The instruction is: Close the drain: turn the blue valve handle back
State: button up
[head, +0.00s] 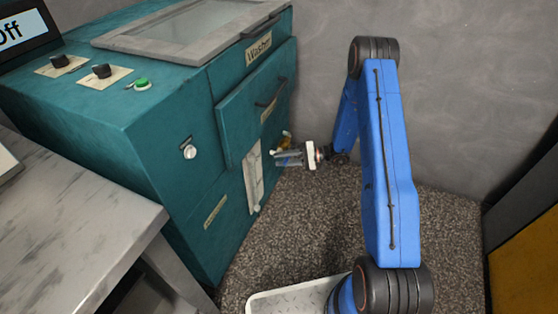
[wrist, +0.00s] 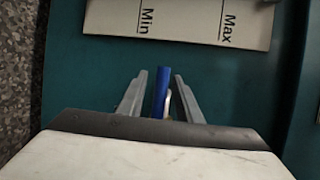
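The blue valve handle (wrist: 161,92) shows in the wrist view, pointing up the picture against the teal panel. My gripper (wrist: 160,86) has one grey finger on each side of it, with a visible gap between each finger and the handle, so it is open around the handle. In the head view my gripper (head: 279,159) is at the front of the teal washer (head: 160,130), beside the brass valve (head: 285,142). The handle is mostly hidden there by the fingers. The handle's lower end is hidden by the gripper body in the wrist view.
A Min/Max label plate (wrist: 190,20) is on the panel close to the fingers; it also shows in the head view (head: 253,178). A drawer with a dark handle (head: 271,92) is above the valve. A grey table (head: 75,215) stands at left. Speckled floor lies below.

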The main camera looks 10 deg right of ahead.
jog(key=shift+w+a+f, duration=0.1)
jog(key=shift+w+a, duration=0.05)
jog(key=shift+a, duration=0.55)
jog(key=shift+c, duration=0.6)
grip_shut()
